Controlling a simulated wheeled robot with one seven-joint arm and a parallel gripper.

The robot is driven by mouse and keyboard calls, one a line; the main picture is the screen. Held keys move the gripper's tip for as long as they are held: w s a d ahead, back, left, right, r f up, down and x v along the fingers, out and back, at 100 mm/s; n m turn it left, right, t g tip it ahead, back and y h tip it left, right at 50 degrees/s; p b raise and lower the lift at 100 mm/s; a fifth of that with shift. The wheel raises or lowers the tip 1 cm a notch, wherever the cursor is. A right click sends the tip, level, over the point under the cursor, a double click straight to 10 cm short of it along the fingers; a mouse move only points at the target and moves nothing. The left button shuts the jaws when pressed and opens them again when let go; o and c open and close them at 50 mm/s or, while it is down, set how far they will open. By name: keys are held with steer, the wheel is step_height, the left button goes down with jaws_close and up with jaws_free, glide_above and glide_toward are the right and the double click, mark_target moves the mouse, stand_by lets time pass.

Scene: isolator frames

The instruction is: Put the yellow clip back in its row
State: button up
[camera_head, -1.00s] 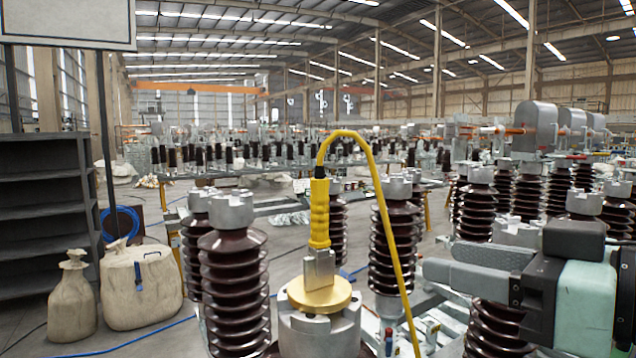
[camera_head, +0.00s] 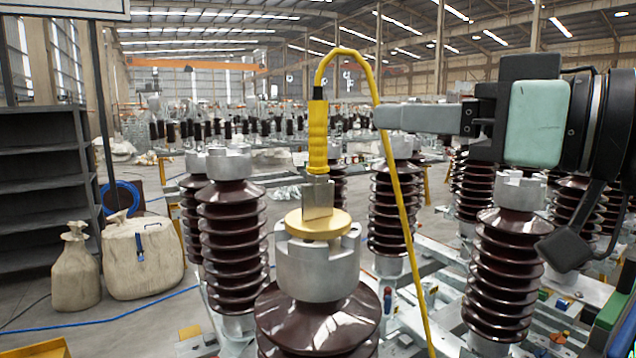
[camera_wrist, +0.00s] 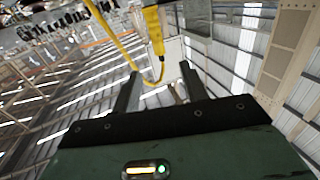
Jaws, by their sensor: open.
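The yellow clip (camera_head: 318,135) stands upright, with a yellow handle above a flat metal end. The metal end rests on a gold disc (camera_head: 318,224) on top of the front brown insulator (camera_head: 318,318). A yellow cable (camera_head: 388,150) arches from the handle's top and hangs down on its right. My gripper (camera_head: 382,116) is level with the handle, to its right and apart from it in the picture, pointing left. In the wrist view my gripper (camera_wrist: 160,72) is open, with the cable crossing between its fingers and the clip's handle (camera_wrist: 153,30) beyond their tips.
A ribbed insulator (camera_head: 505,255) stands below my arm, and others stand behind the clip. Small coloured handles (camera_head: 388,300) sit on the metal frame at lower right. Tan sacks (camera_head: 145,260) and a dark shelf (camera_head: 42,170) stand at left; floor between is open.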

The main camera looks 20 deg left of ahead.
mark_target(325, 118)
steer(key=p+x, duration=0.2)
steer(key=x, duration=0.5)
steer(key=shift+d, duration=0.1)
steer(key=shift+p+x, duration=1.8)
steer(key=shift+x, duration=1.15)
steer(key=shift+w+d+f, duration=0.1)
steer(key=shift+w+f, duration=0.1)
steer(key=shift+f, duration=0.05)
jaws_close()
